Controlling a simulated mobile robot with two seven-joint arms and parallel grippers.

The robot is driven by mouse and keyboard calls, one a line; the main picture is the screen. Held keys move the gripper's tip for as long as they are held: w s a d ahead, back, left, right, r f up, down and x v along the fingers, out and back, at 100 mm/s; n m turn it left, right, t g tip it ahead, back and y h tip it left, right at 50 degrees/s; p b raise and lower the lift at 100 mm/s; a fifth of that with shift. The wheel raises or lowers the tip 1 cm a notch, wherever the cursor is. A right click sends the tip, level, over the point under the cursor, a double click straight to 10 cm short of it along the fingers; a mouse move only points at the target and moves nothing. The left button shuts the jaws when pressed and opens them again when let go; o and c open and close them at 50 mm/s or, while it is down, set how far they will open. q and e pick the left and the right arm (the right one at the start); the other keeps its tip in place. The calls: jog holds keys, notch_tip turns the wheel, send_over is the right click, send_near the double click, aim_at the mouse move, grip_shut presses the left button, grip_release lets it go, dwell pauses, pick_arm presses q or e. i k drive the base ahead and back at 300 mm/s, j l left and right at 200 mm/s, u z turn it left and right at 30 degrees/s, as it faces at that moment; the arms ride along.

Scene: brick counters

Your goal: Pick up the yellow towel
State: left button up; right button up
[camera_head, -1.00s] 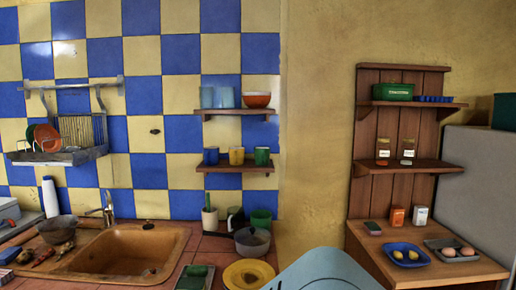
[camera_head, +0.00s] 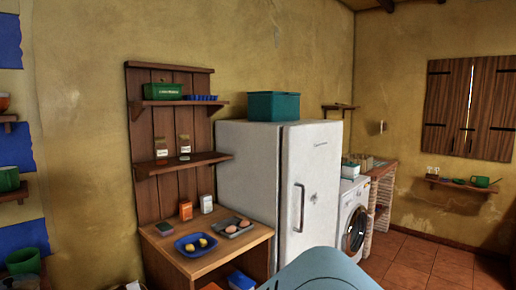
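I see no yellow towel in this view. The only yellow things here are small yellow items on a blue plate (camera_head: 196,244), and they are not cloth. Neither of my grippers is in view. A pale blue rounded part at the bottom middle stays in the same place in both frames and looks like part of my own body.
A wooden shelf unit (camera_head: 171,212) stands left of a white fridge (camera_head: 311,180) with a teal box (camera_head: 273,106) on top. A washing machine (camera_head: 353,220) is beyond. The tiled floor (camera_head: 440,265) at the right is open.

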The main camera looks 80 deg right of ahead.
aim_at(370, 160)
jog(key=l+z, duration=0.2)
jog(key=z, duration=0.2)
jog(key=l+z, duration=0.2)
jog(key=z, duration=0.2)
jog(key=l+z, duration=0.2)
jog(key=z, duration=0.2)
jog(key=i+l+z, duration=0.1)
jog(key=l+z, duration=0.35)
jog(key=i+l+z, duration=0.2)
jog(key=l+z, duration=0.15)
jog(key=z, duration=0.15)
jog(key=i+l+z, duration=0.75)
jog(key=i+l, duration=0.25)
jog(key=i, duration=0.25)
jog(key=i+l+z, duration=0.1)
jog(key=i+l, duration=0.15)
jog(key=i, duration=0.2)
jog(key=i+l, duration=0.2)
jog(key=i, duration=0.3)
jog(key=i+l+z, duration=0.1)
jog(key=i, duration=0.35)
jog(key=l, duration=0.1)
